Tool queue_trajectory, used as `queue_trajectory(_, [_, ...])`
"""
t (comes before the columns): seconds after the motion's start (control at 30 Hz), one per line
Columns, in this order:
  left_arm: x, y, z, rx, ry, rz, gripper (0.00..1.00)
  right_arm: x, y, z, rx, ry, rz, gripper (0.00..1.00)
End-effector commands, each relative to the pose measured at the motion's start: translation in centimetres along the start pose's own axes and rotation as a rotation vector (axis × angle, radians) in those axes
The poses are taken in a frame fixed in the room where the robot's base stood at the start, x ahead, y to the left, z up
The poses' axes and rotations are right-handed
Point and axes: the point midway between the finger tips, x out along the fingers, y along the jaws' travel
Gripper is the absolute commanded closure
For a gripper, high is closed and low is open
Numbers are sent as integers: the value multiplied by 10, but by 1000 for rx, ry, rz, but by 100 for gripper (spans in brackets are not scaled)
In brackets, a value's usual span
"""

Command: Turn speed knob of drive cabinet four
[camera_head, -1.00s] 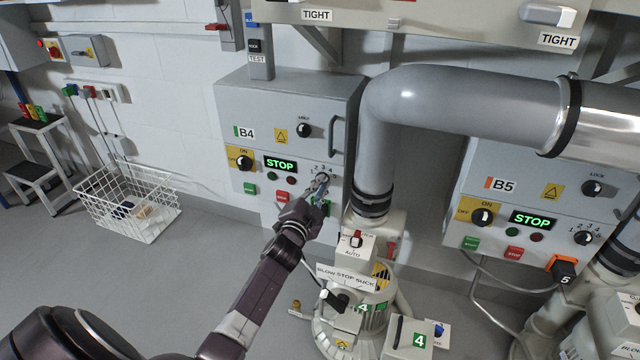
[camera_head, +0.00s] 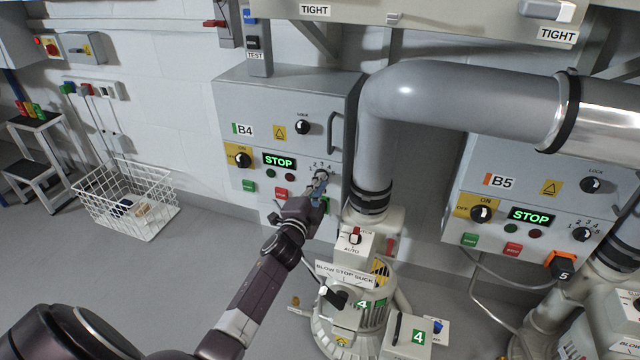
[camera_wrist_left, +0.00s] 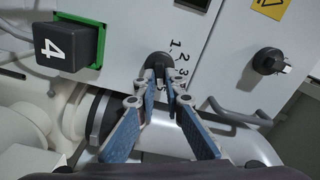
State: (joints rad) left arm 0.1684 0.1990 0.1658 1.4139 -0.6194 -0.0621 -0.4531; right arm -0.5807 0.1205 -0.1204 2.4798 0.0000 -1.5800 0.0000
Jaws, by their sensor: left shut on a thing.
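Drive cabinet four (camera_head: 240,95), labelled B4, is a grey wall box with a green-lit STOP display. Its speed knob (camera_wrist_left: 157,63) is a black dial with numbers beside it, seen in the left wrist view. My left gripper (camera_head: 321,178) reaches the knob at the cabinet's lower right. In the left wrist view the fingertips of my left gripper (camera_wrist_left: 159,73) are closed on the two sides of the knob. In the head view the gripper hides most of the knob. My right gripper is not in view.
A black plug marked 4 (camera_wrist_left: 68,43) sits in a green frame beside the knob. A lock knob (camera_head: 302,127) is higher on the cabinet. A thick grey pipe (camera_head: 375,150) and blower four (camera_head: 345,310) stand close on the right. Cabinet B5 (camera_head: 480,150) is farther right.

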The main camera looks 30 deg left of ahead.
Motion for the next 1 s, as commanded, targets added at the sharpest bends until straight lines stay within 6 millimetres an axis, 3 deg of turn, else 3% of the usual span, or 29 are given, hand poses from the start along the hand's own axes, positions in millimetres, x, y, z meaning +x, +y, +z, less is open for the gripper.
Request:
queue_trajectory(0.1, [0,0,0,3,0,1,100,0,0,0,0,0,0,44])
queue_trajectory(0.13, [0,0,0,3,0,1,89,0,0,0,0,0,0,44])
queue_trajectory(0.27, [0,0,0,2,0,1,74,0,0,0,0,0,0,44])
queue_trajectory(0.63, [-4,1,0,1,0,1,73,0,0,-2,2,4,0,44])
queue_trajectory(0.77, [-20,2,0,1,1,2,73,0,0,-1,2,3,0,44])
queue_trajectory(1.0, [-69,2,0,0,0,3,73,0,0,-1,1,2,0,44])
